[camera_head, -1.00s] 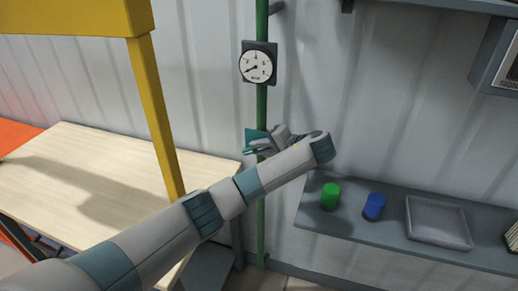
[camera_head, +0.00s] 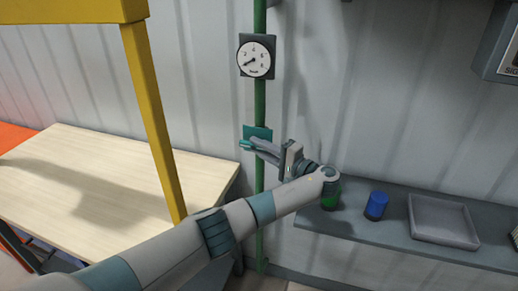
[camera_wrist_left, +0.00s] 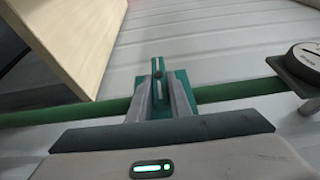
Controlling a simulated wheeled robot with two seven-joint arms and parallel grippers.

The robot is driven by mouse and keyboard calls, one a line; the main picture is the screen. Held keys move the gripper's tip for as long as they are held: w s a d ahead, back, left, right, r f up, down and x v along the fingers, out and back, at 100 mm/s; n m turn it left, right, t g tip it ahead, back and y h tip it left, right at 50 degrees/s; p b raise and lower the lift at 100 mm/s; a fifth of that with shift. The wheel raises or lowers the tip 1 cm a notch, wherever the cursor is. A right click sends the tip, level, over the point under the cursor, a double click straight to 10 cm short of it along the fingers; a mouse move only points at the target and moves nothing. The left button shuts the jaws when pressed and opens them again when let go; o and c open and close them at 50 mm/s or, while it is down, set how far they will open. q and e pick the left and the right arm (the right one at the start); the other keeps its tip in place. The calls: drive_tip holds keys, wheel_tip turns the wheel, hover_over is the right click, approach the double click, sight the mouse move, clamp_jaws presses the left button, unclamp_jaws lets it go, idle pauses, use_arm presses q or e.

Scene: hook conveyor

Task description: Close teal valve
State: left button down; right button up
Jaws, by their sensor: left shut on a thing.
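The teal valve (camera_head: 261,131) sits on the vertical green pipe (camera_head: 260,101), below a round gauge. In the left wrist view its teal plate (camera_wrist_left: 183,84) is behind a narrow handle (camera_wrist_left: 158,68), which lies across the pipe. My left gripper (camera_head: 255,147) reaches the valve from the right in the head view. Its two fingers (camera_wrist_left: 160,100) are on either side of the handle and shut on it. The fingers hide part of the plate and handle. My right gripper is not in view.
The dial gauge (camera_head: 256,56) is above the valve. A yellow post (camera_head: 151,115) and wooden table (camera_head: 75,170) stand at left. At right, a grey shelf (camera_head: 380,232) holds a partly hidden green cylinder (camera_head: 331,199), a blue cylinder (camera_head: 376,205) and a grey tray (camera_head: 443,235).

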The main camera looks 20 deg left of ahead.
use_arm(q)
drive_tip(key=c, duration=1.6)
unclamp_jaws()
drive_tip(key=shift+w+a, duration=0.1)
drive_tip(key=shift+c, duration=0.2)
drive_tip(key=shift+b+v, duration=0.45)
drive_tip(key=shift+v, duration=0.35)
drive_tip(key=b+v, duration=0.5)
drive_tip(key=v, duration=1.1)
drive_tip(key=shift+a, duration=0.1)
